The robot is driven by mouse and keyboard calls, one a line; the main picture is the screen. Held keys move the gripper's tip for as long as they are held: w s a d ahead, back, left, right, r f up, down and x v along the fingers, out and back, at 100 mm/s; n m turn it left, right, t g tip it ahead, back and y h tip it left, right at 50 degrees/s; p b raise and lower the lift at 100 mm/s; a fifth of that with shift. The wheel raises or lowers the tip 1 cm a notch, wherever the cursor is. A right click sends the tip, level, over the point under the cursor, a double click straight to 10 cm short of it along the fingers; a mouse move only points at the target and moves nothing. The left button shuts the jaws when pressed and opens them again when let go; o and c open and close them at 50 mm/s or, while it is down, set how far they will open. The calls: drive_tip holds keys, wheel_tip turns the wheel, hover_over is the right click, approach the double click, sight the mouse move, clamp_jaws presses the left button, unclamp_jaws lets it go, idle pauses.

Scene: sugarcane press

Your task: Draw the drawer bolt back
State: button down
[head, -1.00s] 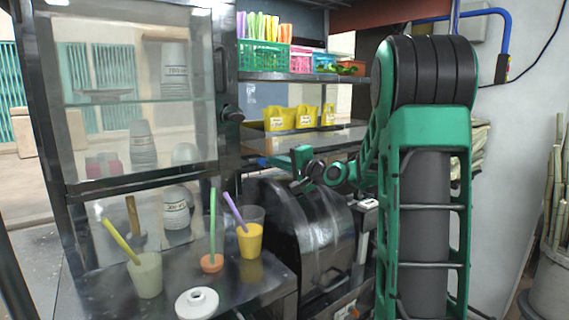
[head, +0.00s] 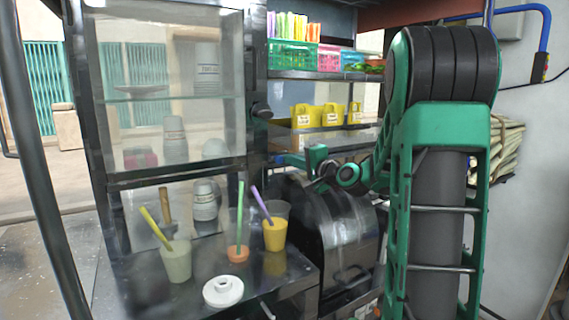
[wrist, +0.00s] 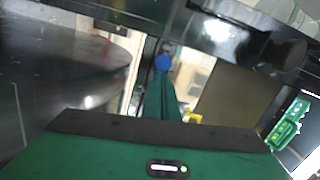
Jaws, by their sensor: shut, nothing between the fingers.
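I cannot make out the drawer bolt for certain in either view. A small pale metal bar (head: 267,311) shows at the front edge of the dark counter (head: 140,290), cut by the bottom of the head view; I cannot tell if it belongs to the bolt. The fingertips are hidden there. In the wrist view my gripper's green body and dark front edge (wrist: 155,128) fill the bottom; it is shut and holds nothing.
Cups with straws (head: 177,258) and a white ring-shaped dish (head: 223,291) stand on the counter's front. A glass cabinet (head: 170,85) rises at left. A dark post (head: 45,160) stands at far left.

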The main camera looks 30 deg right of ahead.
drive_tip(key=shift+a, duration=0.25)
drive_tip(key=shift+d, duration=0.1)
drive_tip(key=shift+d+r, duration=0.1)
drive_tip(key=shift+d, duration=0.25)
drive_tip(key=d, duration=0.1)
drive_tip(key=s+d, duration=0.2)
drive_tip(key=shift+d+r, duration=0.15)
drive_tip(key=shift+d, duration=0.25)
drive_tip(key=s, duration=0.8)
drive_tip(key=shift+s+d+r, duration=0.1)
drive_tip(key=shift+s+r, duration=0.1)
drive_tip(key=shift+s, duration=0.1)
